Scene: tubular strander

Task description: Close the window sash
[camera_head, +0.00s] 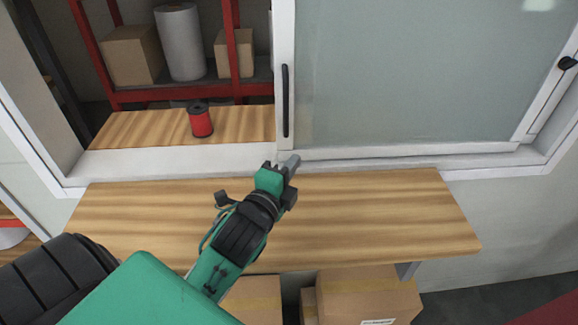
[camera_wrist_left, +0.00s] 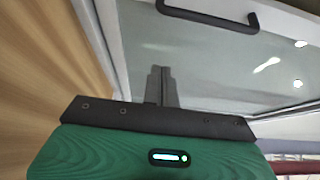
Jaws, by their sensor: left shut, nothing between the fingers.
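The window sash (camera_head: 420,80) is a glass pane in a white frame, standing over the right part of the window. A black upright handle (camera_head: 285,100) is on the sash's left stile. The left part of the window is open. My left gripper (camera_head: 291,163) is shut and empty, just in front of and below the sash's lower left corner. In the left wrist view its closed fingers (camera_wrist_left: 161,86) point toward the glass (camera_wrist_left: 200,62), with the handle (camera_wrist_left: 208,18) beyond them, apart from the fingers. I cannot tell whether the fingers touch the sash frame. My right gripper is out of view.
A wooden shelf (camera_head: 370,215) runs below the window on the near side. Beyond the opening, a red spool (camera_head: 201,120) stands on another wooden ledge (camera_head: 150,128). A red rack (camera_head: 190,94) with boxes stands behind. Cardboard boxes (camera_head: 370,295) sit under the near shelf.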

